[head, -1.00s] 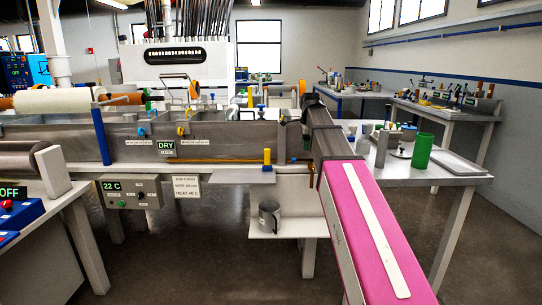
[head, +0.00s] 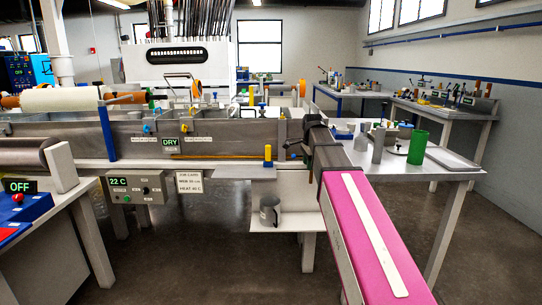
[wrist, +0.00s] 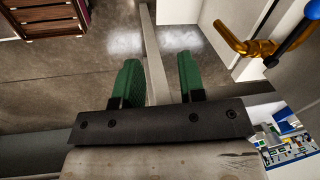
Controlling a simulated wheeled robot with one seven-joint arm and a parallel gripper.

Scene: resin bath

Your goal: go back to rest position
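My gripper (wrist: 158,82) shows in the wrist view with its two green finger pads apart and nothing between them. The concrete floor and a pale post lie beyond the fingers. In the head view my pink arm link reaches forward from the lower right, and the dark joint at its far end hides the fingers. The steel bath (head: 225,134) with a DRY display (head: 170,142) stands ahead and to the left of the arm.
A white table (head: 448,170) with a green cylinder (head: 418,147) stands right of my arm, close to it. A roller bench (head: 60,215) is at left. A brass valve (wrist: 240,42) is at upper right in the wrist view. Open floor lies in front of the bath.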

